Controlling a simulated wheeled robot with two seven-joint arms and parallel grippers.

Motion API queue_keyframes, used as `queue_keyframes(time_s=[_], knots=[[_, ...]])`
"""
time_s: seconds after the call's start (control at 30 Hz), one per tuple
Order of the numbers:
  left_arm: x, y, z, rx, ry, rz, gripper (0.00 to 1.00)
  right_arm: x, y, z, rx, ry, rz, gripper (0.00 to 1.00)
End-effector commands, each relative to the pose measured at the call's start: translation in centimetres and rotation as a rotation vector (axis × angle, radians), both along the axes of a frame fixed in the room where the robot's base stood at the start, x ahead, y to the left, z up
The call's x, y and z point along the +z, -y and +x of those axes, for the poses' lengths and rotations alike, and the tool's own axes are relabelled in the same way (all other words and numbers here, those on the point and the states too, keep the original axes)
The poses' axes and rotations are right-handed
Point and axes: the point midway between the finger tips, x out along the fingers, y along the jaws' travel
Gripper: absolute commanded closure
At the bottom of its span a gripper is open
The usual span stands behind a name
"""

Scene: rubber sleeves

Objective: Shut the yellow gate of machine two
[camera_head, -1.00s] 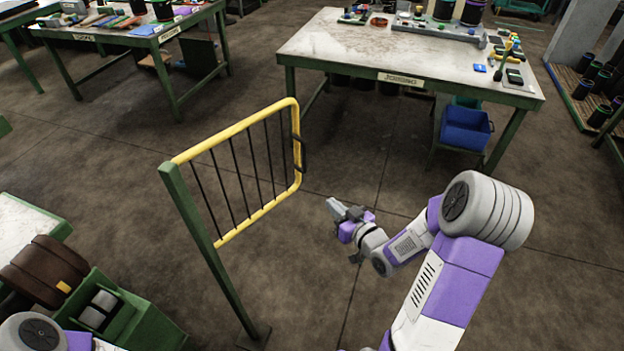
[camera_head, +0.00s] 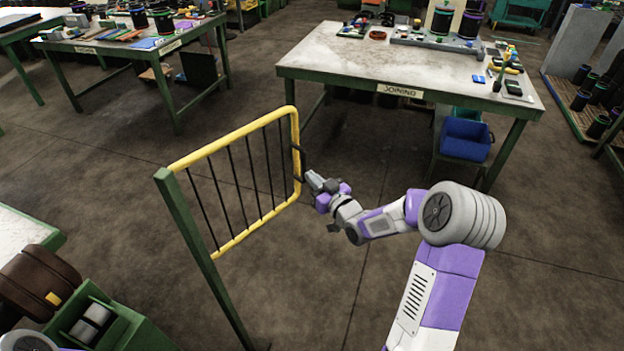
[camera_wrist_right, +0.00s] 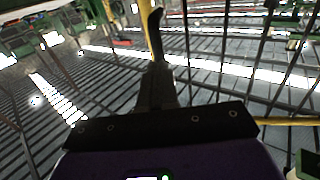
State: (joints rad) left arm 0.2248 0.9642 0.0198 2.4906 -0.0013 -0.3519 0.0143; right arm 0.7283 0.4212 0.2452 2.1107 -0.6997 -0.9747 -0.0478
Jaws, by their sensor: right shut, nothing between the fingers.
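The yellow gate (camera_head: 237,134) is a tube frame with thin dark bars, hinged on a green post (camera_head: 203,257) in the head view. It stands out from the post toward the joining table. A black handle (camera_head: 299,161) sits on its free edge. My right gripper (camera_head: 311,179) is shut and empty, with its tips at or very near the handle; I cannot tell whether they touch. In the right wrist view the curved dark handle (camera_wrist_right: 156,32) stands just beyond the gripper, and a yellow gate tube (camera_wrist_right: 290,121) shows at the right. My left gripper is out of view.
The joining table (camera_head: 335,62) stands behind the gate, with a blue bin (camera_head: 466,140) below its right side. The floor around the gate is clear.

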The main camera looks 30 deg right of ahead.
Motion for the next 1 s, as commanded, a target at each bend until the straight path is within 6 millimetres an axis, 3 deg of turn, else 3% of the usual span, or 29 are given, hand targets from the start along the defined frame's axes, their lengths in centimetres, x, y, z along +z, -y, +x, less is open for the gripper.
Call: queue_keyframes(time_s=[0.67, 0.87, 1.0], knots=[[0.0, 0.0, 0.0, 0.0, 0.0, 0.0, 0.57, 0.1, -0.2, 1.5, 0.021, 0.003, 0.002, 1.0], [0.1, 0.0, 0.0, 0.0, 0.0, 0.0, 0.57, 0.1, -0.4, 3.9, 0.089, 0.006, 0.003, 1.0], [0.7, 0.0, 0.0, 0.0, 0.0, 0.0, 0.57, 0.2, -0.7, 6.6, 0.162, 0.007, 0.003, 1.0]])
